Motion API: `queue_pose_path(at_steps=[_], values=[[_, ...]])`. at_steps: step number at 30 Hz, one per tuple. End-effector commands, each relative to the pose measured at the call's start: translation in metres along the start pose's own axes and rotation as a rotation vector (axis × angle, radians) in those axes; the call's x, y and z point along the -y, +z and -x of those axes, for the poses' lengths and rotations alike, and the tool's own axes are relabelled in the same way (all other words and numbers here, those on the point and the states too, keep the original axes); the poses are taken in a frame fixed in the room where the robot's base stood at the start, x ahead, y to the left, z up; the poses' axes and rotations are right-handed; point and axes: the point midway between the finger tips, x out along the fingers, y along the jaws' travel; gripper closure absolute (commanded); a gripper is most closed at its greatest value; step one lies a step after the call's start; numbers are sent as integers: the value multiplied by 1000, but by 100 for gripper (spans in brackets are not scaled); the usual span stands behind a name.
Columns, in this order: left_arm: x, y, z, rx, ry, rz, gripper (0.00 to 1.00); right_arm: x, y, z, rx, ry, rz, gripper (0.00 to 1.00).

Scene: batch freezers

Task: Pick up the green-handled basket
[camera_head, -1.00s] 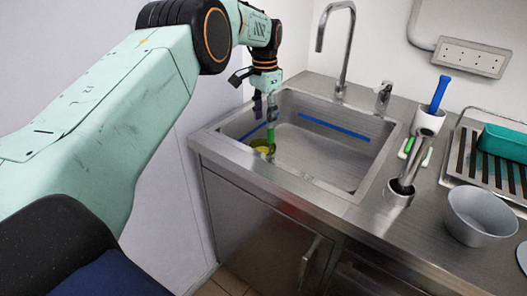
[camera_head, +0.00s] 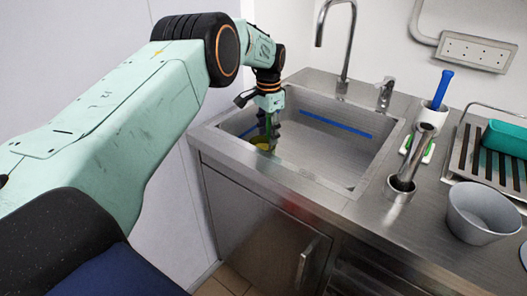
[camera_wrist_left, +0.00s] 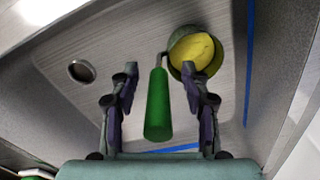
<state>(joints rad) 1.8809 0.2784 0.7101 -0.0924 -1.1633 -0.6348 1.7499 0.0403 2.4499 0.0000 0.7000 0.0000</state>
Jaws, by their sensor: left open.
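The green-handled basket lies in the steel sink (camera_head: 345,160). Its green handle (camera_wrist_left: 158,105) and its round basket end, filled with something yellow (camera_wrist_left: 192,52), show in the left wrist view. In the head view the yellow part (camera_head: 262,143) shows just below my left gripper (camera_head: 268,132). My left gripper is open in the wrist view (camera_wrist_left: 158,85), with one finger on each side of the green handle. The right finger overlaps the basket's rim in that view. I cannot tell whether either finger touches the handle. My right gripper is not in view.
The sink walls surround the gripper, with a blue strip (camera_head: 336,125) on the back wall. The tap (camera_head: 343,45) stands behind. A grey bowl (camera_head: 482,214), a metal cylinder holder (camera_head: 399,190) and a drying rack (camera_head: 485,160) occupy the counter at right.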

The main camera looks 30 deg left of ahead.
Motion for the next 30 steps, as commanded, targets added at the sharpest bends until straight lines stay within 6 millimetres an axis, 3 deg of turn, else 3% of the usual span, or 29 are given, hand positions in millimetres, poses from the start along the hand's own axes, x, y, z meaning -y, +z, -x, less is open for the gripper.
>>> queue_pose_path(at_steps=[8, 24, 30], values=[[0, -2, -5, -3, -1, -1, 54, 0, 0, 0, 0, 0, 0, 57], [0, -2, -5, -2, -1, 0, 100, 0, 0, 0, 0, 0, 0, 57], [0, -2, -4, -3, -1, 0, 100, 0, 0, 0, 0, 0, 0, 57]])
